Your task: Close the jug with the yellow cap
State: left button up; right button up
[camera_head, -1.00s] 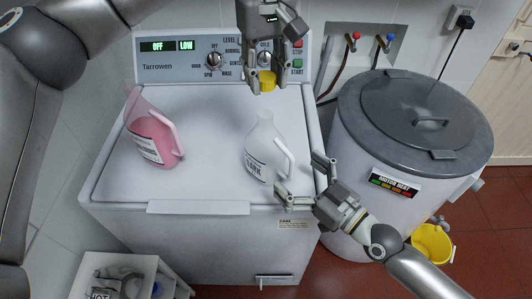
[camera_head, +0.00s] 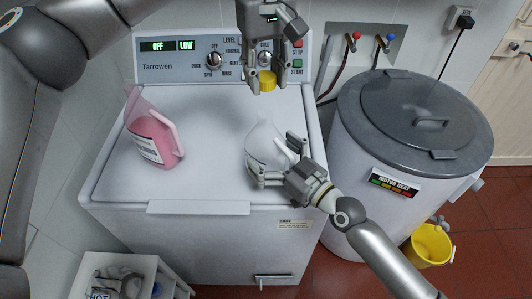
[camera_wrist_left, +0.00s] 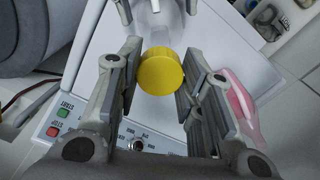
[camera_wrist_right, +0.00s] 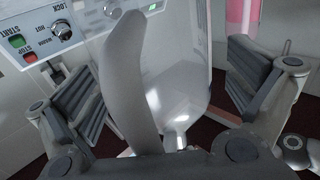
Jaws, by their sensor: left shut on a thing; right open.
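The yellow cap (camera_head: 267,80) is held between the fingers of my left gripper (camera_head: 266,86), in the air over the back of the washing machine top. The cap also fills the middle of the left wrist view (camera_wrist_left: 160,72). The white jug (camera_head: 262,136) stands upright on the machine top, below and in front of the cap, with its neck bare. My right gripper (camera_head: 276,160) is open at the jug's front right, its fingers reaching to both sides of the jug. In the right wrist view the jug's body (camera_wrist_right: 180,70) and handle (camera_wrist_right: 130,75) lie between the open fingers.
A jug of pink liquid (camera_head: 152,137) stands on the left of the machine top (camera_head: 200,185). The control panel (camera_head: 190,58) rises behind. A round lidded tub (camera_head: 405,150) stands to the right, with a yellow bucket (camera_head: 430,246) below. The machine top between the jugs is clear.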

jog(key=c, duration=1.5)
pick_arm(q)
send_over(265, 114)
jog(key=shift+f, duration=2.5)
pick_arm(e)
jog(key=shift+c, duration=0.2)
pick_arm(q)
jog(key=shift+f, duration=0.85)
jog(key=shift+f, duration=0.55)
